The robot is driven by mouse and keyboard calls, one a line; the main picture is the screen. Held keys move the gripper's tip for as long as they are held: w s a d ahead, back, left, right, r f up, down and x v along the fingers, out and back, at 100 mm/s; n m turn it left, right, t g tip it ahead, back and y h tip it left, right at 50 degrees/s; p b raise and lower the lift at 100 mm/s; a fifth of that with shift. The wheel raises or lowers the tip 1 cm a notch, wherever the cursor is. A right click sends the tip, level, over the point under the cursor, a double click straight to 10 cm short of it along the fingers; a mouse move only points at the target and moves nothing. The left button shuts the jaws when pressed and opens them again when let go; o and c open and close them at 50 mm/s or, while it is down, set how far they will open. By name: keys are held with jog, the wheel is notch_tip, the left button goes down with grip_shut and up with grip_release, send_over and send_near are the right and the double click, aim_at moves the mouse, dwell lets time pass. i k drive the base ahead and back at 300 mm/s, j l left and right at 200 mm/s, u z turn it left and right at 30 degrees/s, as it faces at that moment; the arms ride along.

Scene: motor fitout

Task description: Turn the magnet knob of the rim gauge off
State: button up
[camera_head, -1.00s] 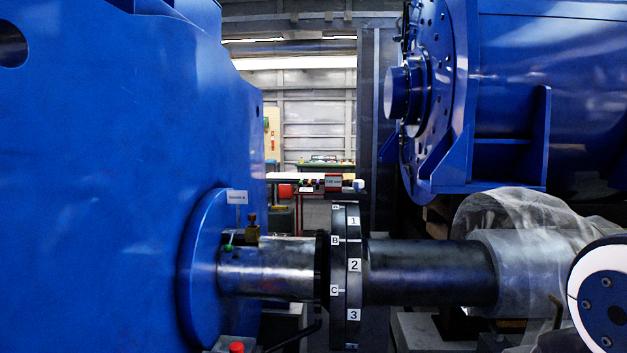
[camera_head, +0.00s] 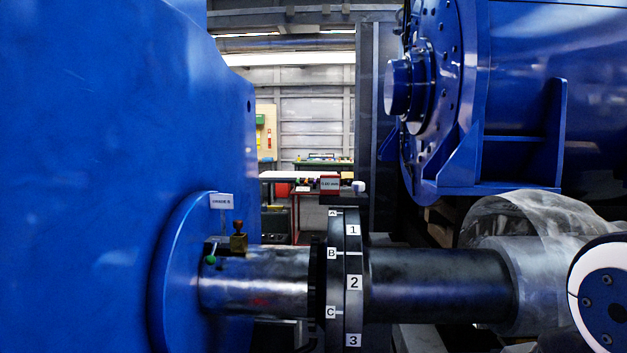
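I cannot make out the rim gauge or its magnet knob for certain. On the left shaft (camera_head: 260,280), close to the blue housing, sit a small brass-coloured fitting (camera_head: 238,243) and a green ball (camera_head: 210,259). A red block with a small pale readout (camera_head: 330,183) shows above the coupling; its text is too small to read surely. My gripper is out of view; only a white, round part of my arm shows at the right edge.
A large blue housing (camera_head: 110,150) fills the left side. A blue motor (camera_head: 520,90) stands at the upper right. Clear wrapping (camera_head: 525,225) covers the right shaft's far end. A bench with small items (camera_head: 325,160) stands in the background, beyond a narrow gap.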

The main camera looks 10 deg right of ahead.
aim_at(359, 187)
jog(key=i+l, duration=0.15)
jog(key=i, duration=0.45)
jog(key=i+l, duration=0.2)
jog(key=i, duration=0.35)
jog(key=l+u, duration=0.25)
jog(key=l, duration=0.2)
jog(key=i, duration=0.05)
